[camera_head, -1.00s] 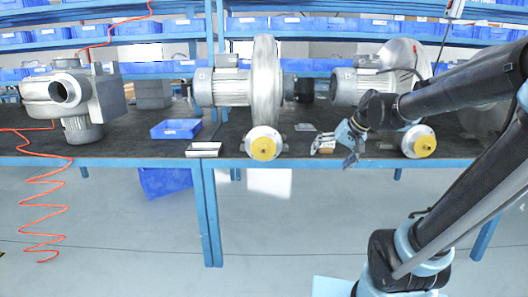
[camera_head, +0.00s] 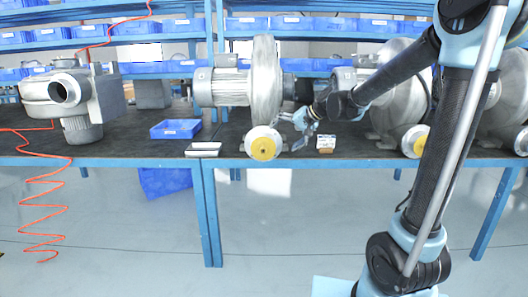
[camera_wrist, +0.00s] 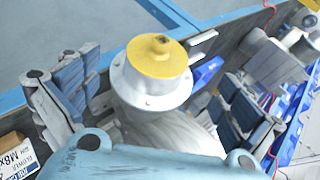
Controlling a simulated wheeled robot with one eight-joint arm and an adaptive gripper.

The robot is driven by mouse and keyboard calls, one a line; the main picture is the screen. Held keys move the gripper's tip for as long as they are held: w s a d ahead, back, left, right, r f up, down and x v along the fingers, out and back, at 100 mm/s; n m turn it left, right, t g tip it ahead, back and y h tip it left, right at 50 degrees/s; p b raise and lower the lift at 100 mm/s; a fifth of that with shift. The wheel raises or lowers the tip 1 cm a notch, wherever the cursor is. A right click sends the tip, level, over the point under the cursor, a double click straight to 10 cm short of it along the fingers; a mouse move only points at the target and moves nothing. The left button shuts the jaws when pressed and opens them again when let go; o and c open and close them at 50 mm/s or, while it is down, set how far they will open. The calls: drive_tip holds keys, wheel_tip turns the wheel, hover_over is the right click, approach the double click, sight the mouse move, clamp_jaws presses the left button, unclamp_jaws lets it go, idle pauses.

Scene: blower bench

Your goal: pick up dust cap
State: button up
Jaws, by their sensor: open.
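The yellow dust cap (camera_head: 263,149) sits on the round flange at the front of the middle blower (camera_head: 264,85). In the wrist view the dust cap (camera_wrist: 157,57) is a yellow disc with a small raised knob, seated on a grey metal flange (camera_wrist: 150,92). My gripper (camera_head: 299,134) is just right of the cap in the head view. In the wrist view my gripper (camera_wrist: 150,98) is open, with one finger left of the flange and one right of it. Nothing is between the fingers' pads except the space around the flange and cap.
A small box (camera_head: 325,142) stands right of my gripper, and another blower with a yellow cap (camera_head: 415,140) stands farther right. A blue bin (camera_head: 175,129) and a flat light object (camera_head: 203,149) lie left of the cap. The bench's front edge (camera_head: 110,162) is close.

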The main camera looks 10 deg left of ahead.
sight(266, 149)
drive_tip(key=x, duration=0.7)
drive_tip(key=shift+s+x, duration=0.2)
drive_tip(key=shift+x, duration=2.6)
drive_tip(key=c, duration=0.8)
